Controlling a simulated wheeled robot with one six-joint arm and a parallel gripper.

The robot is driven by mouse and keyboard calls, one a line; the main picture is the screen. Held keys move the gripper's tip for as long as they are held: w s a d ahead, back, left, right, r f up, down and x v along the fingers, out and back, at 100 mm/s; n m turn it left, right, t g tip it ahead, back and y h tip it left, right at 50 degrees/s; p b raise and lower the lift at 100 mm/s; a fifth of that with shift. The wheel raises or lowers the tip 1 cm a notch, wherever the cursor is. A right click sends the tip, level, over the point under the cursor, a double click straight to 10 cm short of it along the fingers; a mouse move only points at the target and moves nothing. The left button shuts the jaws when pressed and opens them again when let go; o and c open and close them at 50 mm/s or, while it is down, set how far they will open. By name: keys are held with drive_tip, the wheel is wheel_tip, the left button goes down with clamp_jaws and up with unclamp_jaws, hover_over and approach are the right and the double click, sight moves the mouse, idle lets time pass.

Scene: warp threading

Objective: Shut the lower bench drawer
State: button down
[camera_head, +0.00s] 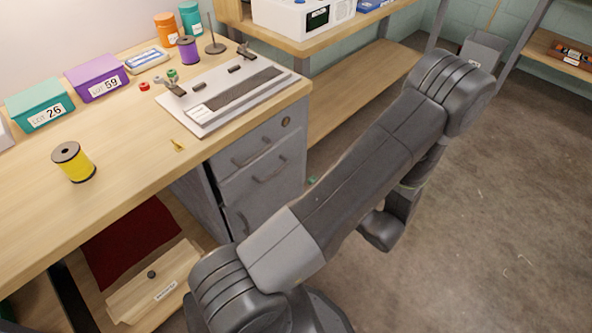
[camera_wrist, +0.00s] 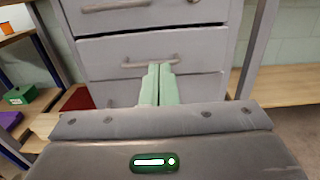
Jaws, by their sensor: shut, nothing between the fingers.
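The grey drawer cabinet under the bench shows its stacked fronts in the head view. Its middle drawer (camera_head: 262,185) has a bar handle, and the lower drawer (camera_head: 265,215) below is partly hidden by my arm. A dark gap runs beside the fronts on their left; I cannot tell how far each drawer is out. In the wrist view the middle drawer (camera_wrist: 195,55) faces me, with the lower drawer (camera_wrist: 205,88) beneath it, partly covered by my gripper. My gripper (camera_wrist: 159,72) is shut and empty, pale green fingers pointing at the fronts; contact is unclear.
A wooden panel with a knob (camera_head: 151,274) and a dark red surface (camera_head: 130,240) lie low under the bench at left. The benchtop holds a yellow spool (camera_head: 74,162) and lot boxes. Bench legs flank the cabinet. Open floor (camera_head: 500,230) lies right.

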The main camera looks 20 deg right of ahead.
sight(273, 150)
drive_tip(key=x, duration=0.7)
drive_tip(key=b+x, duration=0.1)
drive_tip(key=x, duration=0.6)
drive_tip(key=shift+w+a+f, duration=0.15)
drive_tip(key=shift+w+f, duration=0.05)
drive_tip(key=shift+w, duration=0.05)
drive_tip(key=shift+w+a+b, duration=0.15)
drive_tip(key=shift+w+b, duration=0.15)
drive_tip(key=shift+w, duration=0.05)
drive_tip(key=shift+w+a, duration=0.15)
drive_tip(key=shift+w, duration=0.25)
drive_tip(key=shift+r, duration=0.25)
drive_tip(key=shift+w, duration=0.1)
